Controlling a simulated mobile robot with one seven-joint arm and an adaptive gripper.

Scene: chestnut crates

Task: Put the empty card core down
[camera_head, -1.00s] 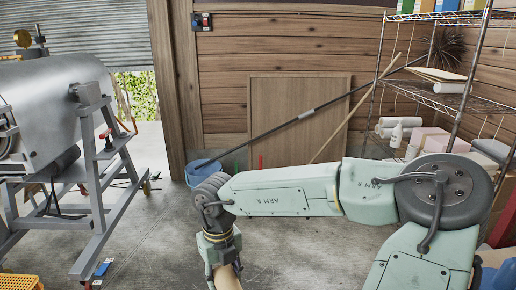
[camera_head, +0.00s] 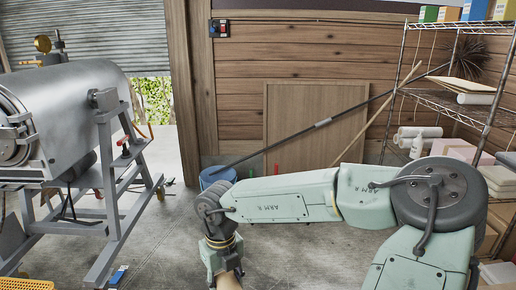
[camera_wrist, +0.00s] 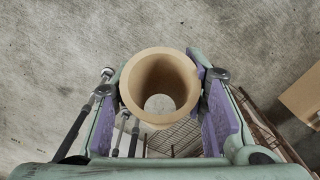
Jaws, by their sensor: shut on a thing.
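The empty card core is a tan hollow tube. In the wrist view the card core (camera_wrist: 133,84) stands between the purple pads of my gripper (camera_wrist: 160,90), which is shut on it. I look down through its open bore and see pale floor. In the head view only a small tan part of the core (camera_head: 229,283) shows at the bottom edge, below my wrist. How far the core is above the floor cannot be told.
A grey metal drum machine (camera_head: 75,105) on a frame stands at left. A wire shelf (camera_head: 440,95) with boxes and rolls is at right. A blue bucket (camera_head: 217,176) stands by the wall. The wrist view shows a cardboard box (camera_wrist: 302,97) at right. Concrete floor between is mostly clear.

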